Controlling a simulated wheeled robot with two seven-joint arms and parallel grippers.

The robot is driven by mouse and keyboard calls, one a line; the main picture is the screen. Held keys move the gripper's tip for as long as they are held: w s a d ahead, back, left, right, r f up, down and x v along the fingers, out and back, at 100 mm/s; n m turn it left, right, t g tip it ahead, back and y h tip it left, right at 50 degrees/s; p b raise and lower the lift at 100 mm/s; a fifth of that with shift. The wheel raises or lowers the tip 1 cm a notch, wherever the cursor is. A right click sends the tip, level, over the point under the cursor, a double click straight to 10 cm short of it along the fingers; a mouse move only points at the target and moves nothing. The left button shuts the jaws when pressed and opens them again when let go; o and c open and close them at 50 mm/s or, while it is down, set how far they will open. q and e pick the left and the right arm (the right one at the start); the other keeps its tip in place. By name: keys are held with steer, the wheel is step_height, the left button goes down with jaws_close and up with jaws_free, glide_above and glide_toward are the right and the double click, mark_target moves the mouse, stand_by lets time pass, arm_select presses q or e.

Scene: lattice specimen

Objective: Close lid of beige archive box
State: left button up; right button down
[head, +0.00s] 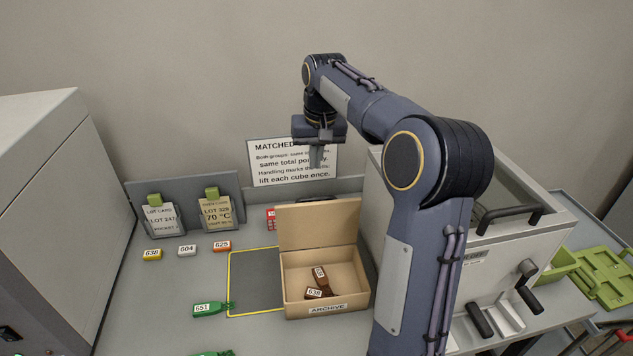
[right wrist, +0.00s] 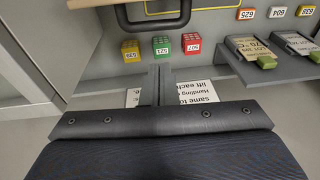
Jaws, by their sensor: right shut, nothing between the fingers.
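The beige archive box (head: 327,308) stands on the bench, labelled ARCHIVE. Its lid (head: 318,226) is open and stands upright at the back edge. Two brown tagged pieces (head: 318,284) lie inside the box. My right gripper (head: 317,164) is shut and empty, pointing down above and behind the lid's top edge. In the right wrist view its fingers (right wrist: 160,85) are together, with the lid's edge (right wrist: 98,3) and a dark handle (right wrist: 155,22) at the top of the picture, apart from the fingers. My left gripper is not in view.
Behind the box are a yellow cube (right wrist: 131,49), a green cube (right wrist: 161,45) and a red cube (right wrist: 192,43). A paper sign (head: 270,172) is at the back. A grey machine (head: 510,225) stands right of the box. A yellow-outlined mat (head: 253,280) is at its left.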

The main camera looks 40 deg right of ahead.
mark_target(317, 218)
step_height(317, 218, down, 9)
steer(key=p, duration=0.2)
steer(key=shift+d+g+h, duration=0.3)
stand_by(0.4)
